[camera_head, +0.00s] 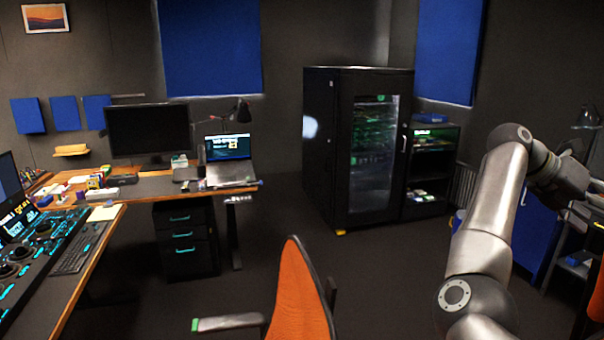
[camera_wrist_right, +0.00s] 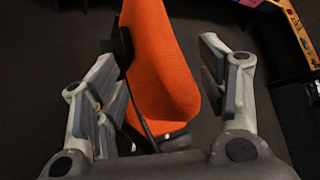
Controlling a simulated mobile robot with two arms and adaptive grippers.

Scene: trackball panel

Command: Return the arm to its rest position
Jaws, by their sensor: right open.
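My right arm (camera_head: 492,215) rises from the lower right of the head view and bends at the top toward the right edge. My right gripper is cut off by that edge. In the right wrist view my right gripper (camera_wrist_right: 165,85) is open, with its two fingers wide apart and nothing between them. The orange chair back (camera_wrist_right: 160,65) shows beyond the fingers. The control panel (camera_head: 35,255) with dark round controls and cyan lights lies on the desk at the far left, well away from this arm. My left gripper is not in view.
An orange chair (camera_head: 300,295) stands at the bottom middle. A black server cabinet (camera_head: 320,150) stands at the back. A blue cabinet (camera_head: 537,235) stands behind my right arm. A desk with a monitor (camera_head: 148,130) and laptop (camera_head: 228,150) is at left. The floor (camera_head: 400,255) between is clear.

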